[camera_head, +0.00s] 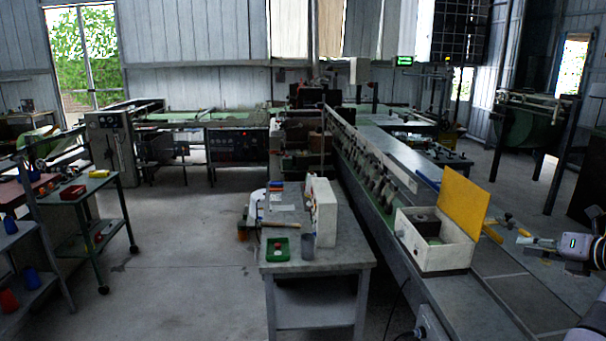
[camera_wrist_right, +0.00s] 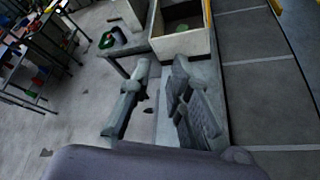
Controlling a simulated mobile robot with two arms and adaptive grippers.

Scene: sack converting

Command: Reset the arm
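My right gripper (camera_head: 535,243) is at the right edge of the head view, over the long grey machine table. In the right wrist view, my right gripper (camera_wrist_right: 162,68) shows two grey fingers apart with nothing between them. The open white box (camera_head: 435,243) with a raised yellow lid (camera_head: 463,205) stands to its left, apart from it. The box also shows beyond the fingers in the right wrist view (camera_wrist_right: 184,44). My left arm and gripper are not in view.
A bench (camera_head: 345,256) with a green tray (camera_head: 278,249), a grey cup (camera_head: 308,246) and a white panel-like box (camera_head: 322,212) stands in the middle. The long machine table (camera_head: 520,292) runs along the right. A cart (camera_head: 85,190) stands at left. The floor between is clear.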

